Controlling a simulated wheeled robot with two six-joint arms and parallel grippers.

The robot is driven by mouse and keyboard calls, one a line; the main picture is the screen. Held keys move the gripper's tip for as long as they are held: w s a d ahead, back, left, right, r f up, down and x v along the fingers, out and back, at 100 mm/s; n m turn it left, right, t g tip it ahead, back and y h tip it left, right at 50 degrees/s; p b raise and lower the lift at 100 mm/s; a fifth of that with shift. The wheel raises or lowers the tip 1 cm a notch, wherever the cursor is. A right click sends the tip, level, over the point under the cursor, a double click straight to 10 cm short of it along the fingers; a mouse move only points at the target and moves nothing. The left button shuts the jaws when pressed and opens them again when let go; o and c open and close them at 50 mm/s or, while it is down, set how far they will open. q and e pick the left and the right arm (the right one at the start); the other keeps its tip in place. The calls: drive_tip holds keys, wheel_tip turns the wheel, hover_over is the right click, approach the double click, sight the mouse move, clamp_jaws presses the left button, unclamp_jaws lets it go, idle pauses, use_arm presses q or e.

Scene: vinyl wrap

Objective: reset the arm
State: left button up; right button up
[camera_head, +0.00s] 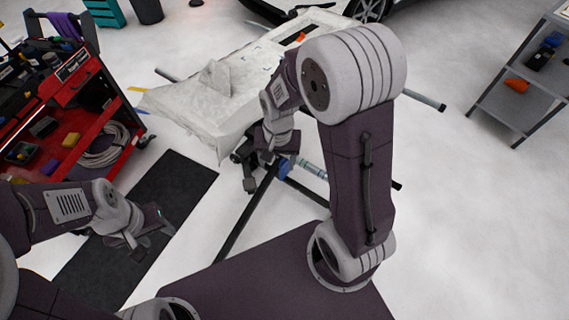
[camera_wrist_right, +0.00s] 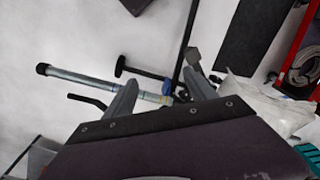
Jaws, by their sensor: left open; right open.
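My right arm rises in the middle of the head view and bends over toward the stand. My right gripper (camera_head: 247,170) points down beside the stand's dark leg, near the front edge of the white-wrapped panel. In the right wrist view its two fingers (camera_wrist_right: 160,100) are spread apart with nothing held between them; a metal tube with a blue collar shows beyond them. My left gripper (camera_head: 152,232) is at the lower left, open and empty above the black mat.
The panel (camera_head: 175,105) under crumpled white film lies on a stand (camera_head: 245,215) with a tube (camera_head: 310,170). A red tool cart (camera_head: 75,125) stands left, a grey shelf (camera_head: 510,100) right. A black mat (camera_head: 185,185) lies on the floor. Right floor is clear.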

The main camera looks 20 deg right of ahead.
drive_tip(key=shift+s+d+r, duration=0.1)
drive_tip(key=shift+s, duration=0.15)
idle(0.3)
